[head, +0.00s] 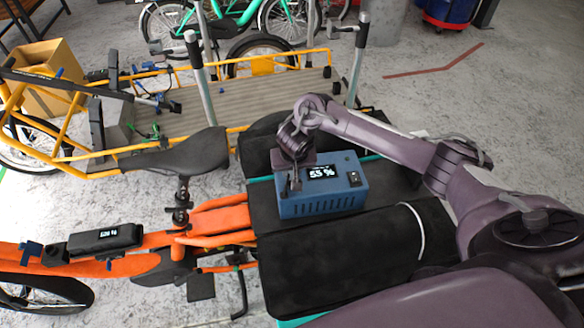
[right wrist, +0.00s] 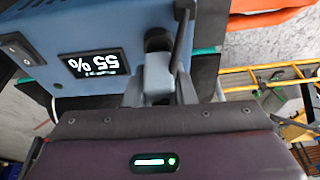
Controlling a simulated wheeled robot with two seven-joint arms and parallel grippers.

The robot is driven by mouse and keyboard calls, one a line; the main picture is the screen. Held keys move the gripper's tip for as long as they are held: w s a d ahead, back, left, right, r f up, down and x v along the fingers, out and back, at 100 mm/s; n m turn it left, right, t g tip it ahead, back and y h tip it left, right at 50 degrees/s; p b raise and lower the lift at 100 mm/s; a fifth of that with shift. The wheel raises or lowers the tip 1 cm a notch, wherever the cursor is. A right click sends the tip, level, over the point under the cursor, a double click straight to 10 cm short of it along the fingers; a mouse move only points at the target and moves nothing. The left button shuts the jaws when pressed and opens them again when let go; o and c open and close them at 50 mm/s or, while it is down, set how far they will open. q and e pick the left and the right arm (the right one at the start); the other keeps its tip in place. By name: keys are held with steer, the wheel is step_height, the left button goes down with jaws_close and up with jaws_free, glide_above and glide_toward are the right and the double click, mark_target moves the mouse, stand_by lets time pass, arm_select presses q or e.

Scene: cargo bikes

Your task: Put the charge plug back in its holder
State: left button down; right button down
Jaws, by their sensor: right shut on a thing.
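The blue charger box (head: 325,196) sits on the black rear deck of the orange cargo bike, its display reading 55 %. It also shows in the right wrist view (right wrist: 95,25). My right gripper (head: 293,182) is at the left end of the box's top face. In the right wrist view my right gripper (right wrist: 160,92) is shut on a grey block, which looks like the charge plug (right wrist: 158,72). A dark round part (right wrist: 158,40) lies at the plug's far end, against the box; I cannot tell whether the plug is seated in a holder. My left gripper is not in view.
Black padded bags (head: 335,265) flank the box, with a pale cable (head: 416,228) over the near one. The orange bike's saddle (head: 185,152) is to the left. A yellow cargo bike with a flat deck (head: 255,97) stands behind. Open floor (head: 480,100) lies at the right.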

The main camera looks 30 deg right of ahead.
steer(key=shift+f+b, duration=0.35)
steer(key=shift+f, duration=0.65)
steer(key=c, duration=1.1)
jaws_free()
steer(key=shift+r, duration=0.1)
steer(key=p+v, duration=0.2)
steer(key=v, duration=0.5)
steer(key=shift+s+r+p, duration=0.1)
steer(key=shift+r+p, duration=0.2)
